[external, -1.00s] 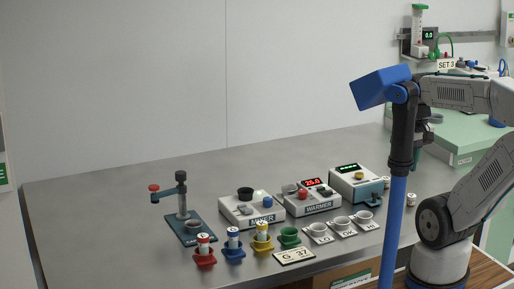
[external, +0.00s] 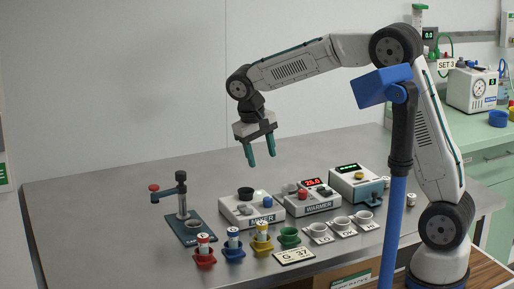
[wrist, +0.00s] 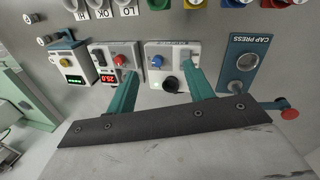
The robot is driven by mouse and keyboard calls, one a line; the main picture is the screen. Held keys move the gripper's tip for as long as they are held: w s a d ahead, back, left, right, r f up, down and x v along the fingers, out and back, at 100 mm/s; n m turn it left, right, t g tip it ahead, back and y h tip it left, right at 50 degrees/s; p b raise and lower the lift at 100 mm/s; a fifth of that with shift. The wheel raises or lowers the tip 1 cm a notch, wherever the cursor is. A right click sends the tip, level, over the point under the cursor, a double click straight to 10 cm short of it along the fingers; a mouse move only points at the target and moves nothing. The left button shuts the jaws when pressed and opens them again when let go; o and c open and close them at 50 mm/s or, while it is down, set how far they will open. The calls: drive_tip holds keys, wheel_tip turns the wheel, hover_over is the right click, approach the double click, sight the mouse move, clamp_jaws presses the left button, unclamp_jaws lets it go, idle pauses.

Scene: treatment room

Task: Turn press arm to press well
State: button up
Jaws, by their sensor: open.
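The cap press stands at the left of the bench on a dark teal base (external: 190,228). In the wrist view the plate reads CAP PRESS, with the well (wrist: 246,62) and the red knob (wrist: 290,114) at the right. My gripper (external: 260,163) is open and empty, pointing down, high above the mixer and right of the press.
The mixer (external: 245,211), warmer (external: 312,206) and another display box (external: 350,184) stand right of the press. Red, blue, yellow and green holders (external: 289,237) line the front, some with vials. Three white cups (external: 342,223) stand farther right. The bench left of the press is clear.

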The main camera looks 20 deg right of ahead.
drive_tip(key=w+a+f+m+t, duration=0.1)
drive_tip(key=w+a+f+m, duration=0.2)
drive_tip(key=a, duration=0.5)
drive_tip(key=w+a+f+t, duration=0.1)
drive_tip(key=w+a+f, duration=0.1)
drive_tip(key=w+a, duration=0.45)
drive_tip(key=m+t, duration=0.2)
drive_tip(key=m, duration=0.4)
approach(180, 173)
drive_tip(key=f, duration=0.2)
drive_tip(key=x, duration=0.7)
drive_tip(key=shift+w+d, duration=0.3)
drive_tip(key=shift+w, duration=0.15)
clamp_jaws()
